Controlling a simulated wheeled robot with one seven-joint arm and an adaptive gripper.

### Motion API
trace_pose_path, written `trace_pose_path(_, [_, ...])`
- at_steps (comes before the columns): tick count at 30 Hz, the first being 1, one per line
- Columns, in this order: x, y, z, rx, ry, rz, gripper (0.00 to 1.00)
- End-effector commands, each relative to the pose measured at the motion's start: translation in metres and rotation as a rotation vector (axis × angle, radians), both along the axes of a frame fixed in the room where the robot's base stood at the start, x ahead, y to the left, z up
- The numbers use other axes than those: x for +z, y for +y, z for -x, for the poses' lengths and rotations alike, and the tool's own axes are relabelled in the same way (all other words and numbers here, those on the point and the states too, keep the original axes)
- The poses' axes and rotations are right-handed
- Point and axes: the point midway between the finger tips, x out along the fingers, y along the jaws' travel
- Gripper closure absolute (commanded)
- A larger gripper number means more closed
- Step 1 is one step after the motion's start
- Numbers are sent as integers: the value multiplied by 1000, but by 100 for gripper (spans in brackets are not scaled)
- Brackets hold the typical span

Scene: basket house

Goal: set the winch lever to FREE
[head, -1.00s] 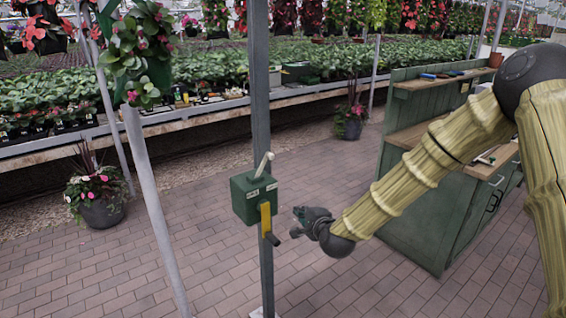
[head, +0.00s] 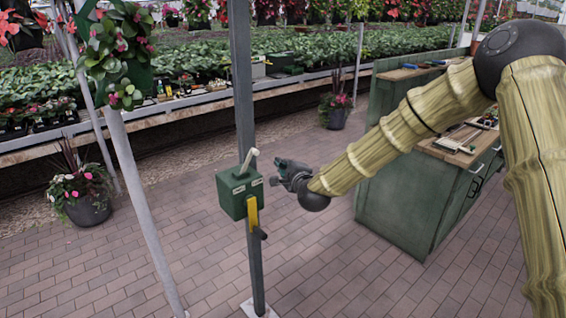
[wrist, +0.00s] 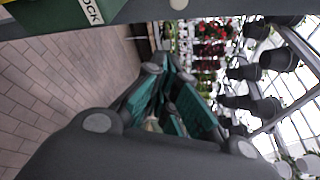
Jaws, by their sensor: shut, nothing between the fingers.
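The green winch box (head: 239,192) is fixed on a grey post, with a pale lever (head: 249,161) standing up from its top, tilted to the right. Two small white labels are on the box; they are too small to read in the head view. In the wrist view, part of the box (wrist: 60,12) shows at the upper left with a label ending in "OCK". A yellow part (head: 253,214) hangs on the box's front. My gripper (head: 278,172) is shut and empty, just right of the lever and box, apart from them. The wrist view shows its teal fingers (wrist: 172,100) together.
The grey post (head: 246,100) rises above and below the box. A pale slanted pole (head: 138,190) stands to the left. A green workbench (head: 400,190) with tools stands at the right, behind my arm. The brick floor around the post is clear.

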Motion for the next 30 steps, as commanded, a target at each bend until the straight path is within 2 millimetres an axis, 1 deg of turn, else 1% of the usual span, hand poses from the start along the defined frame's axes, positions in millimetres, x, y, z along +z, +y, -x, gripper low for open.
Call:
trace_pose_path(1, [3,3,-9,0,-1,2,100])
trace_pose_path(6, [-2,10,-33,0,-1,2,100])
trace_pose_path(15, [-7,20,-67,0,-1,2,100])
trace_pose_path(16, [-7,22,-68,1,-1,2,100])
trace_pose_path(24, [4,40,-53,2,0,2,100])
trace_pose_path(30, [6,48,-47,1,1,1,100])
